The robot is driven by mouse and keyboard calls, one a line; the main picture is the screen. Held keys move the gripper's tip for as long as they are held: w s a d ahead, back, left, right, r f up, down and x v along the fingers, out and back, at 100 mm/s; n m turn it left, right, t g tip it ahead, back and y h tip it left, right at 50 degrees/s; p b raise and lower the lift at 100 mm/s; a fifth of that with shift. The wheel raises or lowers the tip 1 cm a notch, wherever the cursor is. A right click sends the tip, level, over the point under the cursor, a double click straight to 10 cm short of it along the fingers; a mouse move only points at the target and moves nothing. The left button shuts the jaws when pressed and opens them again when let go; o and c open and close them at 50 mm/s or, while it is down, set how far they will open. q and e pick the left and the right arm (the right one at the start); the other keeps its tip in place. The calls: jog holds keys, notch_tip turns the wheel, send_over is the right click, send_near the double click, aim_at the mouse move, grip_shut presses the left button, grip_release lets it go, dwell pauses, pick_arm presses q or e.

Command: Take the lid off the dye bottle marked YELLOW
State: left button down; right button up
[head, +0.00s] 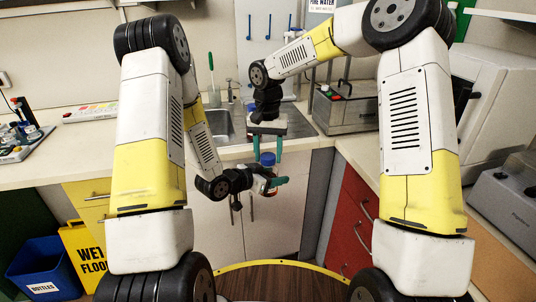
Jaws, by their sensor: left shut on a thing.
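A small bottle (268,171) with a blue lid (267,158) stands roughly upright in the air in front of the counter. My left gripper (271,180) is shut on the bottle's body from the left side, its teal fingers around it. The bottle's marking is too small to read, and much of its body is hidden by the fingers. My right gripper (267,158) points down from above, its two teal fingers spread apart. Their tips are level with the lid, one on each side; a gap seems to show between fingers and lid.
The counter (75,150) with a sink (222,122) lies behind the grippers. A grey bath-like device (345,110) stands right of the sink. A rack with small items (22,138) sits at far left. A blue bin (45,268) and a yellow floor sign (83,250) stand lower left.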

jog(key=shift+o, duration=0.9)
jog(key=shift+r, duration=0.1)
notch_tip(320, 180, up, 4)
jog(key=shift+r, duration=0.15)
jog(key=shift+c, duration=0.4)
notch_tip(320, 180, up, 2)
jog(key=m, duration=0.6)
jog(key=r+m, duration=0.1)
jog(key=m, duration=0.1)
jog(key=shift+r+m, duration=0.1)
jog(key=shift+m, duration=0.2)
jog(key=shift+f+m, duration=0.3)
jog(key=shift+f, duration=0.2)
notch_tip(320, 180, down, 7)
jog(key=shift+r, duration=0.1)
